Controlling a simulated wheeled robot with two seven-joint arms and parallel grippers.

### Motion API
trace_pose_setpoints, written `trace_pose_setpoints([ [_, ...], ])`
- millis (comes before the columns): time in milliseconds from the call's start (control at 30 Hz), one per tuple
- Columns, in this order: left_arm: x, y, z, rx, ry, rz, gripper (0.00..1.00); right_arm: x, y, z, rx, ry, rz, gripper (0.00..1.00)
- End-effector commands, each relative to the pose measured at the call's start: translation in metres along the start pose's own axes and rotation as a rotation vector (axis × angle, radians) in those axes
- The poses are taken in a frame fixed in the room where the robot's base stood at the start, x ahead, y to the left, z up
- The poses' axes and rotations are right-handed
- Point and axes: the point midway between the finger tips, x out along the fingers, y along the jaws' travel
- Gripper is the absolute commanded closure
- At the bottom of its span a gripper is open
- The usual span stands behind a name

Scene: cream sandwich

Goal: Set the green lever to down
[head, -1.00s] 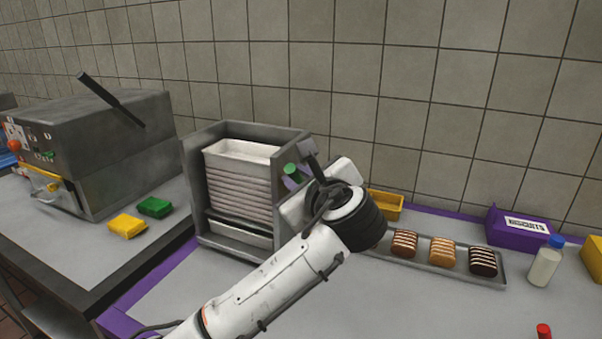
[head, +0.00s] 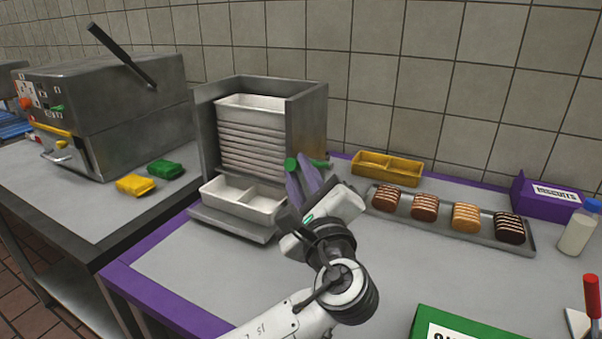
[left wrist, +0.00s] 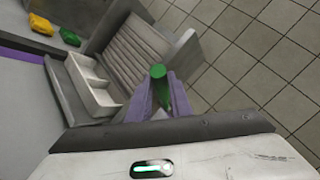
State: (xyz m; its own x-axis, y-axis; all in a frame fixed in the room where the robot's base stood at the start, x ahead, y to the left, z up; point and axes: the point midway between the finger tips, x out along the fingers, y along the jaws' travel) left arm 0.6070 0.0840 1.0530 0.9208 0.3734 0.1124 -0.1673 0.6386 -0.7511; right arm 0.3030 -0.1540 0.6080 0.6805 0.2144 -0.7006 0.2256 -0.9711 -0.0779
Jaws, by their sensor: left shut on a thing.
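The green lever (head: 291,164) is on the right side of the metal tray dispenser (head: 306,115). Its green round end also shows in the left wrist view (left wrist: 158,72), between the purple fingers. My left gripper (head: 304,172) is shut on the lever, with its fingers covering part of it. A stack of white trays (head: 252,135) stands inside the dispenser. A white two-compartment tray (head: 243,196) sits at its bottom opening, partly out at the front. My right gripper is not in view.
Biscuits lie on a long metal tray (head: 385,215) to the right, near a yellow divided tray (head: 388,167), a purple biscuit box (head: 549,197) and a bottle (head: 578,232). A green box (head: 470,327) is at the front.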

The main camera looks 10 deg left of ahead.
Motion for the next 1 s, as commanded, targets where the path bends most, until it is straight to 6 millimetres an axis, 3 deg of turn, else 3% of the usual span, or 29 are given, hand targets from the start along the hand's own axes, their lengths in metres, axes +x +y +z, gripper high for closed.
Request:
trace_pose_setpoints([
  [267, 0.000, 0.000, 0.000, 0.000, -0.001, 0.000, 1.00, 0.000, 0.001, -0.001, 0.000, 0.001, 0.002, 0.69],
  [300, 0.000, 0.000, 0.000, 0.000, -0.001, 0.000, 0.80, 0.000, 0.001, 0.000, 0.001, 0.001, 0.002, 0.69],
  [333, 0.000, 0.000, 0.000, 0.001, -0.001, 0.000, 0.75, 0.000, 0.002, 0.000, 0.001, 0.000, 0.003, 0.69],
  [667, -0.002, 0.000, 0.000, 0.000, 0.000, 0.000, 0.74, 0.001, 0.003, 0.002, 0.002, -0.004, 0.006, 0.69],
  [833, -0.021, 0.000, -0.002, -0.002, 0.004, 0.000, 0.74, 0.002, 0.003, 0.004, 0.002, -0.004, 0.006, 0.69],
  [1000, -0.055, 0.001, -0.001, -0.003, 0.005, 0.001, 0.74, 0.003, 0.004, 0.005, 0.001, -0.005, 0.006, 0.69],
])
